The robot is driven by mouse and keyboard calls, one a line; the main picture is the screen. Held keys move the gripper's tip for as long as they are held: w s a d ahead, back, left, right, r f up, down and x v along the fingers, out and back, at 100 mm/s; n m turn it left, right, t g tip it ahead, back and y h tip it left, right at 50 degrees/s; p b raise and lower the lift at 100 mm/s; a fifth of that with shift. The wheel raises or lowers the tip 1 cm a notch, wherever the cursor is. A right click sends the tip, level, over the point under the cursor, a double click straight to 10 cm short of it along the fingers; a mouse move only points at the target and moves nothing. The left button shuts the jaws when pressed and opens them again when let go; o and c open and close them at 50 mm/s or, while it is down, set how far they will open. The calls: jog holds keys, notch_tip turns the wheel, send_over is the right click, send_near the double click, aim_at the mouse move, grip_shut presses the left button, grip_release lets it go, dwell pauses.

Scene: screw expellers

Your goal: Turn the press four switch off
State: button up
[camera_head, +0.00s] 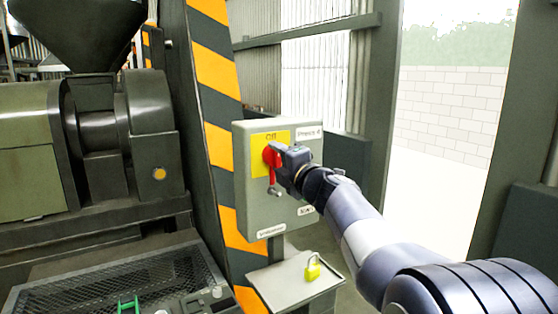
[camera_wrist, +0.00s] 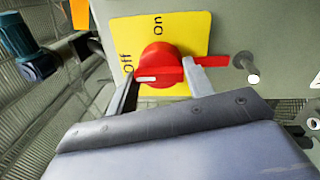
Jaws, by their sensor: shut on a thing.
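The grey switch box (camera_head: 250,215) labelled "Press 4" stands in the middle of the head view, with a yellow plate (camera_head: 258,163) on its front. The red rotary switch (camera_head: 268,157) sits on this plate, its red tab pointing down. In the wrist view the switch (camera_wrist: 162,62) has a white mark on its left side, the side of the "Off" label, and its tab points right, away from "Off". "On" is printed above it. My gripper (camera_head: 279,153) is shut on the switch; its fingers (camera_wrist: 160,78) lie on either side of the knob.
A yellow padlock (camera_head: 312,268) rests on a small grey tray (camera_head: 285,290) below the box. A metal pin (camera_wrist: 252,75) sticks out by the red tab. A striped post (camera_head: 213,75) and the press machine (camera_head: 150,130) stand left. An open doorway (camera_head: 440,150) is right.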

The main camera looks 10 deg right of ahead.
jog(key=o, duration=0.9)
jog(key=shift+f, duration=0.3)
jog(key=shift+r, duration=0.15)
jog(key=r+b+v, duration=0.1)
jog(key=v, duration=0.9)
jog(key=shift+s+d+f, duration=0.15)
jog(key=shift+s+f, duration=0.25)
jog(key=shift+f, duration=0.15)
jog(key=p+x, duration=0.1)
jog(key=x, duration=1)
jog(key=shift+r, duration=0.1)
